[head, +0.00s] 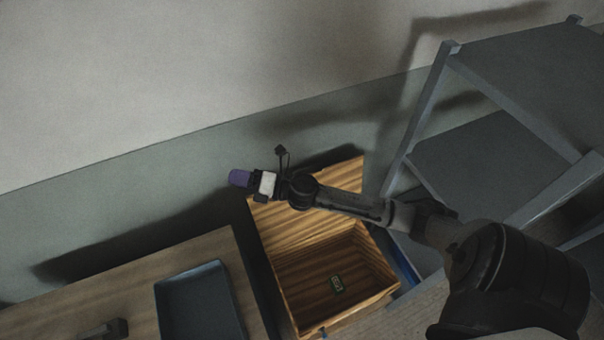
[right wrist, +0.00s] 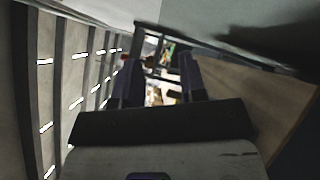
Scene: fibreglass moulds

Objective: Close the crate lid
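The wooden crate (head: 383,285) stands on the floor between the table and the shelf unit. Its lid (head: 285,226) is open, raised at the back on the wall side. A small dark green piece with a pale mark (head: 336,284) shows inside the crate. My right arm reaches across in front of the lid. My right gripper (head: 240,178), with purple fingertips, is near the lid's upper left corner; I cannot tell whether it touches. In the right wrist view, its fingers (right wrist: 161,85) stand apart with nothing held between them. My left gripper is out of view.
A wooden table (head: 200,252) with a dark blue tray (head: 200,305) and a dark object (head: 112,328) stands at the left. A grey metal shelf unit (head: 480,150) stands close at the right. The wall is behind the crate. A tan panel (right wrist: 240,90) fills the wrist view's right side.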

